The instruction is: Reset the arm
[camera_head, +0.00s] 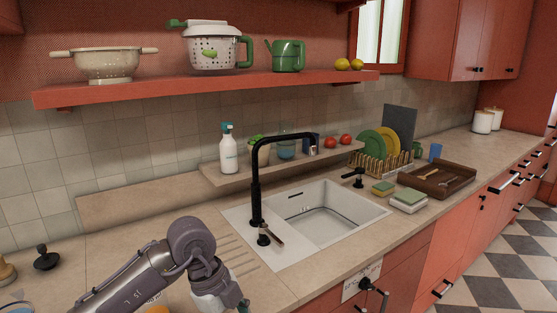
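My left arm comes in from the bottom left over the counter, bent at a grey joint. Only the top of my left gripper (242,305) shows at the bottom edge, left of the sink (325,213). Its fingers are cut off by the picture edge, so I cannot tell if it is open or holds anything. My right gripper is not in view. Two white canisters (482,122) with wooden lids stand at the far right end of the counter (455,160).
A black faucet (256,190) rises close to my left arm. A red wall shelf (210,86) holds a colander, pots and lemons. A spray bottle (228,150), dish rack (382,160), sponges (408,199) and wooden tray (437,178) stand around the sink. The floor at right is clear.

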